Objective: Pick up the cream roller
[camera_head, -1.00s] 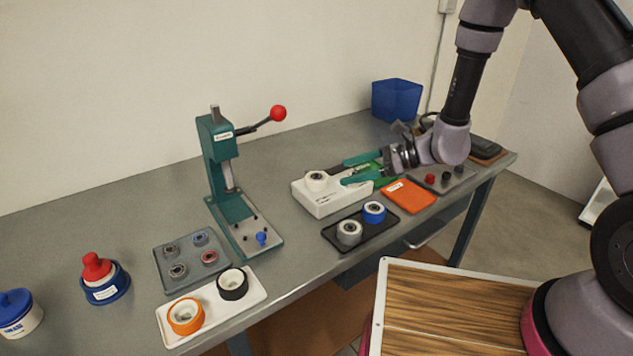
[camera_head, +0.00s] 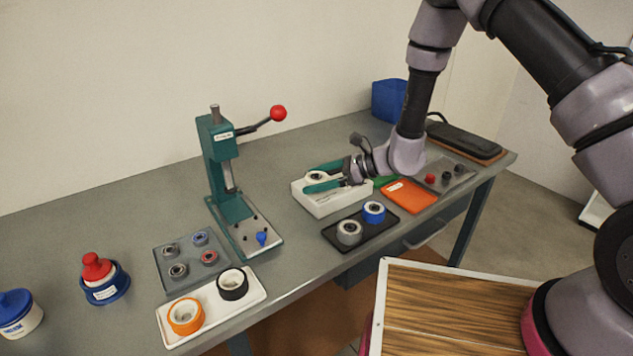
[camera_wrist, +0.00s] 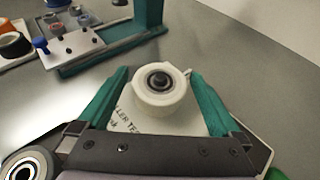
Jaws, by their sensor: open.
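The cream roller (camera_wrist: 160,88) stands upright on the white roller test block (camera_head: 338,201), with a dark bearing at its centre. In the wrist view it lies between the two teal fingers of my gripper (camera_wrist: 160,92), which are spread on either side with a small visible gap to each. In the head view my gripper (camera_head: 323,178) is at the block, with one finger behind the roller (camera_head: 317,176) and one in front, partly hiding it. My gripper is open and holds nothing.
A black tray (camera_head: 336,240) with a grey roller (camera_head: 349,232) and a blue roller (camera_head: 374,212) lies in front of the block. A green press (camera_head: 222,165) with a red-knobbed lever stands left. An orange pad (camera_head: 408,195) lies right. Bench between press and block is clear.

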